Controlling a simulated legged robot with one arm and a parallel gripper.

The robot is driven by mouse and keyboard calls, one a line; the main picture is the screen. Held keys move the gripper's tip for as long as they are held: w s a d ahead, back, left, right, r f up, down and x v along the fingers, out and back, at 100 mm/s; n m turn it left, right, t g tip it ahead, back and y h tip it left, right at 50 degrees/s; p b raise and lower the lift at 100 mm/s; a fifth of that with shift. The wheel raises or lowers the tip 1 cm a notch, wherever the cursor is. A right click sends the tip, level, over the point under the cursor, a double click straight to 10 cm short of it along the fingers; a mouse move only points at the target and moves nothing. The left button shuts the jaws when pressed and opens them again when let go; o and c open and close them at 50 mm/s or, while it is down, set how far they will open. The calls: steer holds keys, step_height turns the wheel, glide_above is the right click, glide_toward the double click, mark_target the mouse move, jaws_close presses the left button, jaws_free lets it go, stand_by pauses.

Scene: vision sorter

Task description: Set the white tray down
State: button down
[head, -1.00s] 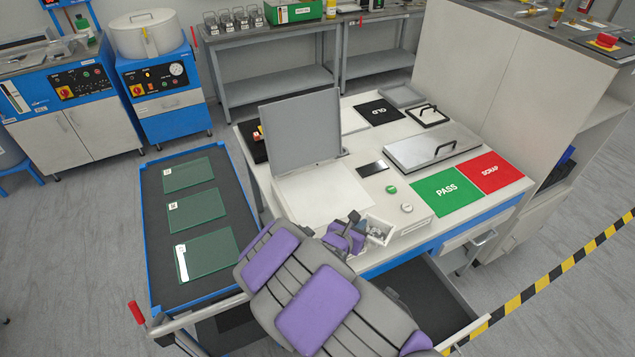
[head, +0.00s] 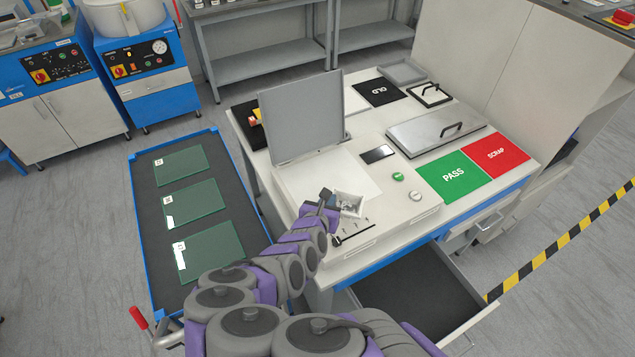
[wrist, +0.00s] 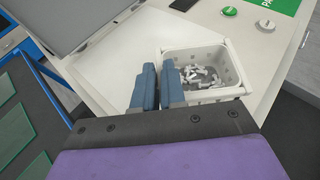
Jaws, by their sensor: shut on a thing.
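The small white tray (head: 349,203) is a basket-like box with several small white and grey pieces in it. My gripper (head: 327,200) is shut on the tray's left wall, over the front part of the white machine top. In the wrist view the two blue fingers (wrist: 171,84) pinch the near left side of the tray (wrist: 225,93), which looks upright. I cannot tell whether the tray's bottom touches the surface.
The machine's grey lid (head: 300,117) stands open behind. A green PASS pad (head: 453,176) and a red SCRAP pad (head: 495,153) lie to the right. An open drawer (head: 420,290) is below. A blue-edged cart (head: 150,222) with glass plates stands left.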

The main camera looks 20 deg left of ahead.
steer(key=w+a, duration=0.1)
steer(key=w, duration=0.1)
steer(key=w+a, duration=0.1)
steer(key=shift+w+a+f+b, duration=0.2)
steer(key=shift+a+f+b, duration=0.05)
steer(key=shift+a+b, duration=0.1)
steer(key=shift+w+a+f, duration=0.1)
steer(key=shift+w+a, duration=0.55)
steer(key=shift+w, duration=0.35)
steer(key=shift+w+a+f, duration=0.1)
steer(key=shift+w+a, duration=0.55)
steer(key=shift+w, duration=0.3)
steer(key=shift+w+a, duration=0.65)
steer(key=shift+w, duration=0.35)
step_height(320, 180, down, 4)
steer(key=shift+w+r+b, duration=0.1)
steer(key=shift+r+b, duration=0.05)
steer(key=shift+b, duration=0.8)
steer(key=shift+r, duration=0.1)
steer(key=c, duration=1.2)
jaws_free()
steer(key=p+v, duration=0.2)
steer(key=v, duration=0.8)
steer(key=shift+s+r, duration=0.15)
steer(key=shift+s, duration=0.1)
steer(key=shift+v, duration=0.75)
